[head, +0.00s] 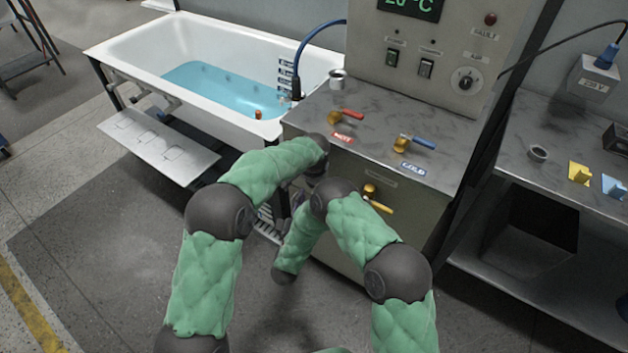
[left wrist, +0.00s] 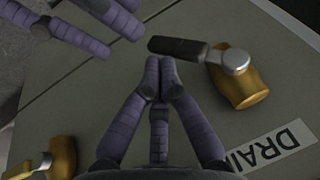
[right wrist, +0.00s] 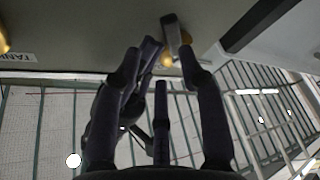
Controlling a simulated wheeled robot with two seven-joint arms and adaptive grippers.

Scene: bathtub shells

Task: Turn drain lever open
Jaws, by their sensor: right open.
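The drain lever is in the left wrist view, with a brass valve body (left wrist: 240,82) and a dark handle (left wrist: 180,48) pointing left. A "DRAIN" label (left wrist: 268,148) is beside it. My left gripper (left wrist: 158,64) has its fingers together, tips close to the handle's free end; I see nothing between them. My right gripper (right wrist: 163,52) is open, and a grey handle (right wrist: 171,32) with brass parts shows beyond its fingers. I cannot tell whether they touch. In the head view my arms hide the drain lever and most of both grippers.
A white bathtub (head: 130,56) holding blue water stands at the back left. The cabinet top carries a red-handled hot valve (head: 345,117) and a blue-handled cold valve (head: 415,142). A yellow-handled valve (head: 376,198) is on the cabinet front. My two grippers are close together.

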